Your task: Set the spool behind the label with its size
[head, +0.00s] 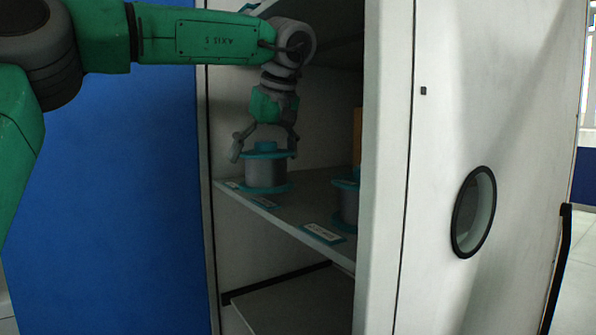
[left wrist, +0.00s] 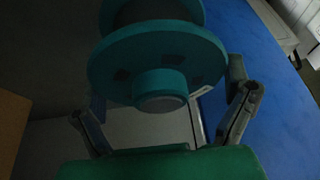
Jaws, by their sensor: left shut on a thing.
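The spool (head: 266,174) is grey with teal flanges and stands upright inside the cabinet, at the left part of the shelf (head: 305,211). My left gripper (head: 264,152) comes from above and is shut on its top flange, one finger on each side. In the left wrist view the spool's teal flange and hub (left wrist: 158,62) fill the upper middle. I cannot tell whether the spool touches the shelf.
A second teal-flanged spool (head: 347,201) stands behind the right label, partly hidden by the cabinet's white side (head: 385,170). A yellow-orange thing (head: 357,137) shows behind it. A blue panel (head: 110,200) is on the left. A lower shelf (head: 290,305) looks bare.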

